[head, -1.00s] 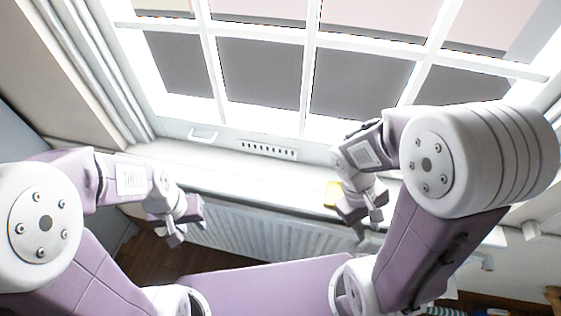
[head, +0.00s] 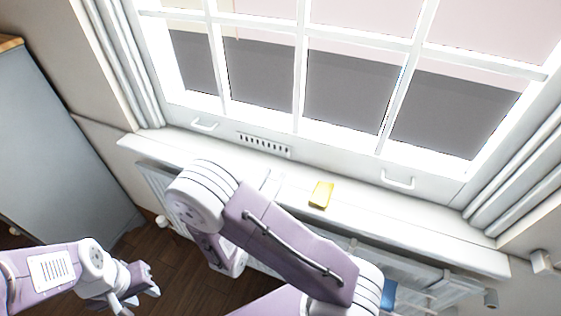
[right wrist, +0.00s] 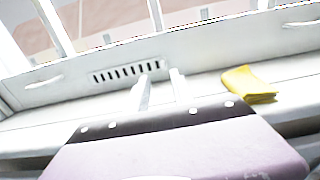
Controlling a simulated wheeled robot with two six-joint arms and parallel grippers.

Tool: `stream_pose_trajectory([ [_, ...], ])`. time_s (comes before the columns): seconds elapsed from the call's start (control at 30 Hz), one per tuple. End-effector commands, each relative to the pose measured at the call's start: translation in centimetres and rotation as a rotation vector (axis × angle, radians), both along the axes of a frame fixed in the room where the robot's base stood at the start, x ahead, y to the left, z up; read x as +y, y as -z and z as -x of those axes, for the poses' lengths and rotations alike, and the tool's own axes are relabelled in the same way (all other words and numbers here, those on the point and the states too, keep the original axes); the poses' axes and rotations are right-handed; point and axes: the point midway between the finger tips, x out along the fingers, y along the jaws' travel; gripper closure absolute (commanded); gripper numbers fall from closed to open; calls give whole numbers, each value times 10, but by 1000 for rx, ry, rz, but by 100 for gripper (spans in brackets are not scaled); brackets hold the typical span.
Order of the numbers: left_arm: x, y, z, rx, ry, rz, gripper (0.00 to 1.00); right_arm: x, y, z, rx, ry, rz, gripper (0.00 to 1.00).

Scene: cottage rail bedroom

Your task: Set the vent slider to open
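The vent (head: 264,144) is a pale strip with a row of dark slots on the window's bottom rail, above the sill. It also shows in the right wrist view (right wrist: 127,72); I cannot make out a separate slider knob. My right gripper (right wrist: 159,90) has two pale fingers standing apart with nothing between them. Their tips are just below the right half of the vent in that view; contact cannot be told. In the head view my right arm hides most of this gripper. My left gripper (head: 136,288) is open and empty, low at the left, far from the vent.
A yellow cloth or sponge (head: 321,194) lies on the white sill (head: 440,230), right of the vent. Window handles (head: 204,125) and (head: 398,180) stand out on either side. A radiator (head: 150,185) is below the sill. A grey cabinet (head: 60,150) stands left.

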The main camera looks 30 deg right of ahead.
Motion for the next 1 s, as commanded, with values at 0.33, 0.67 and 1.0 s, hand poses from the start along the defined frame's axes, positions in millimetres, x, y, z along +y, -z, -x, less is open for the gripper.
stream_pose_trajectory([
  [0.33,0,-5,0,0,0,0,64,-46,-1,-35,-1,13,-2,71],
  [0.67,0,-7,0,0,0,0,64,-71,-1,-58,-1,5,-2,71],
  [1.0,0,-7,0,0,0,0,64,-71,-1,-58,0,5,-3,100],
])
